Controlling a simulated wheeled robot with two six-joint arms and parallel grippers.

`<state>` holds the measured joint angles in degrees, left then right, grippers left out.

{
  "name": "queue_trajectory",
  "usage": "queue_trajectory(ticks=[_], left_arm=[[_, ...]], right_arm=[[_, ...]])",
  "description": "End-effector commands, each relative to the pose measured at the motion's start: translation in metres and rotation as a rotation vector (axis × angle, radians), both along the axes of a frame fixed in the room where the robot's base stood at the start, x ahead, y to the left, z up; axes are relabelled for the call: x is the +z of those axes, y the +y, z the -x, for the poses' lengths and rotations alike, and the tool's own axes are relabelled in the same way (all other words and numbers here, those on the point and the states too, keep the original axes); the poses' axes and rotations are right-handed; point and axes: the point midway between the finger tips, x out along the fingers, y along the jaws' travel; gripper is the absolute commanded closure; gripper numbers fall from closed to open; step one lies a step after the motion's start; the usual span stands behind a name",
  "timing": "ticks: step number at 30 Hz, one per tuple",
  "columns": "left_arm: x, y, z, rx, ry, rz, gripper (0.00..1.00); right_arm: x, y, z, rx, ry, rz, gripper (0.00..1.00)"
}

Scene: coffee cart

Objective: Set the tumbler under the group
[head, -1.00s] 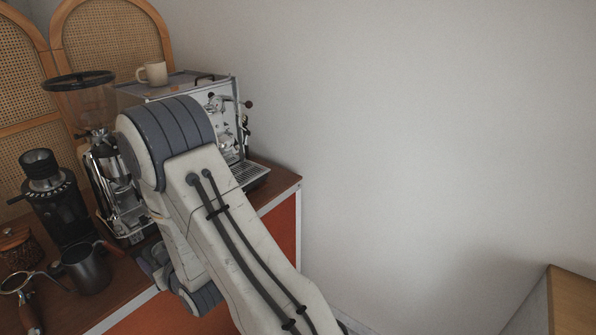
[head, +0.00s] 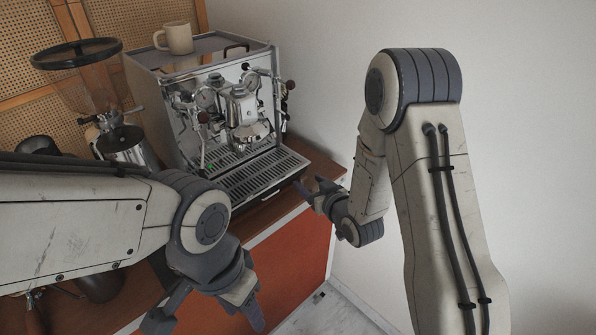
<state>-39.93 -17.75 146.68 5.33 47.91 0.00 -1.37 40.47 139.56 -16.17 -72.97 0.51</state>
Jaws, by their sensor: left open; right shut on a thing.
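The espresso machine (head: 185,105) stands on the counter with its front toward the lower right. Its group (head: 247,132) hangs over the slotted drip tray (head: 262,182), and nothing stands on the tray below it. My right gripper (head: 312,188) is just right of the tray's corner, near the counter's right end. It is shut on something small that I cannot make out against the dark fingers. I cannot plainly see a tumbler anywhere. My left gripper (head: 207,317) is open and empty at the bottom, in front of the counter and well away from the machine.
A cream mug (head: 174,38) sits on top of the machine. A grinder with a wide hopper (head: 80,78) stands left of it. My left arm hides much of the left counter, where a dark pitcher (head: 97,287) partly shows. The white wall (head: 520,130) bounds the right.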

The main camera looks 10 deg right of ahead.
Motion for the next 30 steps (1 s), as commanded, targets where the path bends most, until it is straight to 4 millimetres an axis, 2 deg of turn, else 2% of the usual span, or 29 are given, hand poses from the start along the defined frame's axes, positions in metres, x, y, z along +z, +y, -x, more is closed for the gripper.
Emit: queue_trajectory(ticks=[1, 3, 7, 14, 30], left_arm=[[0.016, 0.000, 0.000, 0.000, 0.000, 0.000, 0.50], [0.024, 0.000, 0.000, 0.001, 0.000, 0.000, 0.50], [0.031, 0.000, 0.000, 0.001, 0.000, 0.000, 0.50], [0.032, 0.000, 0.000, 0.001, 0.000, 0.000, 0.50], [0.036, 0.000, 0.000, 0.001, 0.000, 0.000, 0.50]], right_arm=[[0.011, 0.016, -0.001, 0.074, -0.001, 0.000, 0.91], [0.014, 0.034, 0.000, 0.169, -0.001, 0.002, 0.91], [0.015, 0.056, 0.004, 0.287, -0.001, 0.007, 0.91], [0.012, 0.071, -0.003, 0.327, -0.003, 0.010, 0.91], [0.008, 0.110, -0.055, 0.326, -0.003, 0.008, 0.91]])
